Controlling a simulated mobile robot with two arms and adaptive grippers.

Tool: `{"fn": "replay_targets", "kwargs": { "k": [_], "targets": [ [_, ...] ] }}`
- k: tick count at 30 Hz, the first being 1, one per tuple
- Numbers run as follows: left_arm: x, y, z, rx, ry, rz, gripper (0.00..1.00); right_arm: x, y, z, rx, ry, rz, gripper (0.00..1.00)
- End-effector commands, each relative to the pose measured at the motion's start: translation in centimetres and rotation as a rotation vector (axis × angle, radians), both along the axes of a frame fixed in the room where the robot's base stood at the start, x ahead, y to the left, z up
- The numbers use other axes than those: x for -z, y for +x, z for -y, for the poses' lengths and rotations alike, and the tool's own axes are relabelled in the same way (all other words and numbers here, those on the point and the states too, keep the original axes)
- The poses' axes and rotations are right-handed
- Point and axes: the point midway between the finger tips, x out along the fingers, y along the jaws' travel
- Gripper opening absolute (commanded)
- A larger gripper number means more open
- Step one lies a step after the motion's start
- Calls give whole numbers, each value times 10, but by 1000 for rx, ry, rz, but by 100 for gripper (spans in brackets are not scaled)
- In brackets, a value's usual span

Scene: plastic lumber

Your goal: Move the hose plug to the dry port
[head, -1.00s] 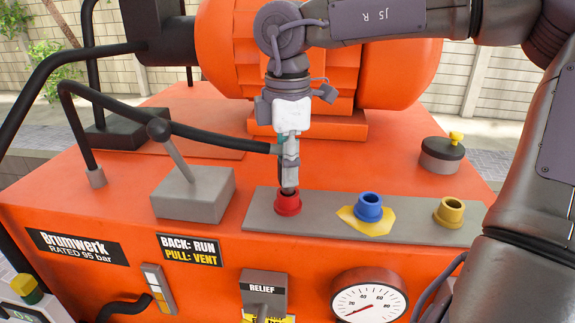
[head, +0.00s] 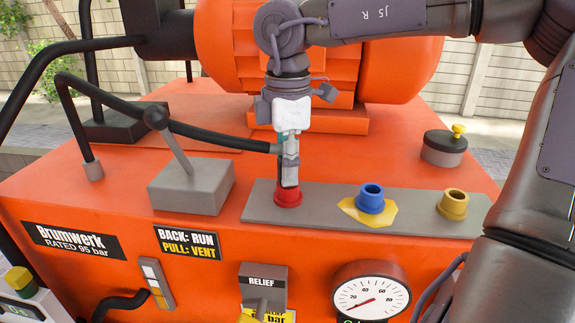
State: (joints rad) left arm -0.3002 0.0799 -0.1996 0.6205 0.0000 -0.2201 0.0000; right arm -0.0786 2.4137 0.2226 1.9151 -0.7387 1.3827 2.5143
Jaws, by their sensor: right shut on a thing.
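The hose plug (head: 281,149) is at the end of a black hose, held upright in my right gripper (head: 289,165). My right gripper is shut on it and points straight down over the red port (head: 288,198). The plug's lower end is hidden by the fingers, so I cannot tell how deep it sits in the red port. The blue port (head: 371,199) stands to the right, with a yellow patch (head: 349,207) around its base. The yellow port (head: 453,204) is farther right. Both are open on top and empty. My left gripper is not in view.
The ports stand on a grey strip (head: 325,212) on the orange machine top. A lever on a grey block (head: 191,187) is to the left. The black hose (head: 205,132) arches over it. A gauge (head: 371,298) and relief lever (head: 263,283) are on the front.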

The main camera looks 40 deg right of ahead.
Motion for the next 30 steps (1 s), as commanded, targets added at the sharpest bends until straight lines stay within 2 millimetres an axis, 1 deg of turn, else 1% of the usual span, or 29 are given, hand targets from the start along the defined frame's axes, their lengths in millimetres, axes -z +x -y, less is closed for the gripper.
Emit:
{"fn": "replay_targets", "kwargs": {
  "k": [5,6,11,17,18,20,21,22,30],
  "targets": [
    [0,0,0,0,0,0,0,0,0,0,0,0,0,0],
    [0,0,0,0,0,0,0,0,0,0,0,0,0,28],
    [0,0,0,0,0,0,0,0,0,0,0,1,-1,55],
    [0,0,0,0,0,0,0,1,0,0,0,0,-2,56],
    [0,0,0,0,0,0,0,1,0,0,0,1,-3,57],
    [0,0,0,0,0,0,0,1,0,0,0,1,-3,67],
    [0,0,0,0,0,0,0,1,0,0,0,1,-3,74],
    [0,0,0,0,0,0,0,1,0,0,0,1,-3,76],
    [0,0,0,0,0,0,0,1,0,0,0,0,-2,76]
  ]
}}
